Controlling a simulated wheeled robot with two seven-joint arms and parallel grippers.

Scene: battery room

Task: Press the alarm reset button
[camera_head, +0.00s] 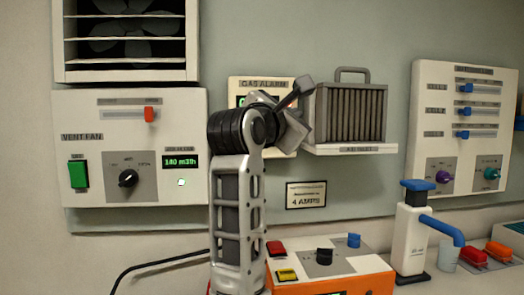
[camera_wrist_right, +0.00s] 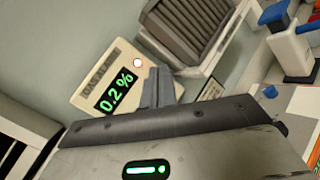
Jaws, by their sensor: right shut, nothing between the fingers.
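The gas alarm panel (camera_head: 262,84) is a cream box on the back wall, mostly hidden behind my right arm in the head view. In the wrist view the panel (camera_wrist_right: 92,72) shows a green 0.2 % display (camera_wrist_right: 115,92) and a small round pale spot with a reddish rim (camera_wrist_right: 138,63). I cannot tell if that spot is the reset button or a lamp. My right gripper (camera_head: 304,86) is shut and empty in front of the panel's right side. Its fingers (camera_wrist_right: 158,88) cover the panel's lower right part in the wrist view. No contact can be made out. My left gripper is out of view.
A grey ribbed box with a handle (camera_head: 348,112) sits on a shelf close right of the gripper. The vent fan panel (camera_head: 100,165) is at left. An orange control box (camera_head: 340,284), a blue-spouted bottle (camera_head: 410,235) and a right-hand panel (camera_head: 425,110) stand around.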

